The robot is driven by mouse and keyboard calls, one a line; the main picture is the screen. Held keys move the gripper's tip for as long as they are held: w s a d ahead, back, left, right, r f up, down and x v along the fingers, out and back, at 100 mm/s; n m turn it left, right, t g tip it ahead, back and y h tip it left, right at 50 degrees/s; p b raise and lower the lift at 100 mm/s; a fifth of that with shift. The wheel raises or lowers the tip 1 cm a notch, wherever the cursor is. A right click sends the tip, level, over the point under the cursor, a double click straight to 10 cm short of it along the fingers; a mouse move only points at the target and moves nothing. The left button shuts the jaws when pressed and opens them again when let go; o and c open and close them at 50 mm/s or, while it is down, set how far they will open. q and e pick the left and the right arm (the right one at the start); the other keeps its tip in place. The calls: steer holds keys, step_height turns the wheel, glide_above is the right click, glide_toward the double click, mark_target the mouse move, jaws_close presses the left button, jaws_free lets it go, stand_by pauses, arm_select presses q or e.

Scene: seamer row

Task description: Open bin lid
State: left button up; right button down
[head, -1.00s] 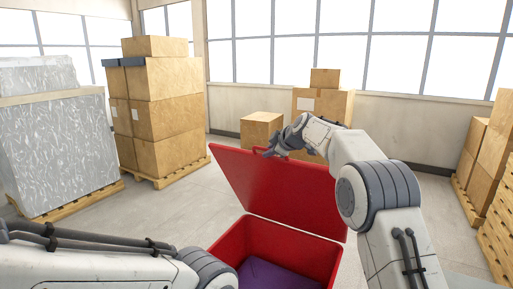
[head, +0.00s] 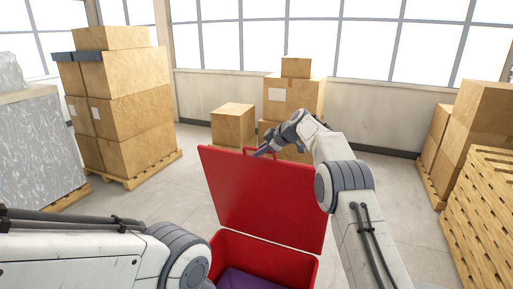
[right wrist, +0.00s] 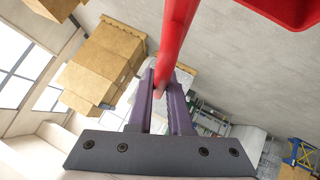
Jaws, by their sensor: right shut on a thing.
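The red bin (head: 302,268) stands low in front of me in the head view, with something flat and purple (head: 243,281) inside. Its red lid (head: 262,200) is tilted up, standing steeply above the bin's opening. My right gripper (head: 262,153) is at the top edge of the lid, at its handle (head: 247,150). In the right wrist view the purple fingers (right wrist: 165,100) are shut on the red handle bar (right wrist: 172,45). My left arm comes in from the left in the head view, but its gripper is out of view.
Stacked cartons on a pallet (head: 125,105) stand at the back left, beside a grey wrapped load (head: 35,150). Smaller cartons (head: 233,124) stand behind the lid. Wooden pallets (head: 485,215) are stacked at the right. The floor between is clear.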

steer(key=shift+w+r, duration=0.2)
steer(key=c, duration=0.8)
jaws_free()
steer(key=shift+c, duration=0.2)
steer(key=shift+s, duration=0.1)
steer(key=shift+s+d+r+b, duration=0.15)
steer(key=shift+d+b, duration=0.1)
steer(key=shift+b, duration=0.15)
steer(key=b+v, duration=0.4)
steer(key=v, duration=0.5)
steer(key=shift+s+r+b, duration=0.25)
steer(key=shift+s+b, duration=0.05)
steer(key=shift+b, duration=0.05)
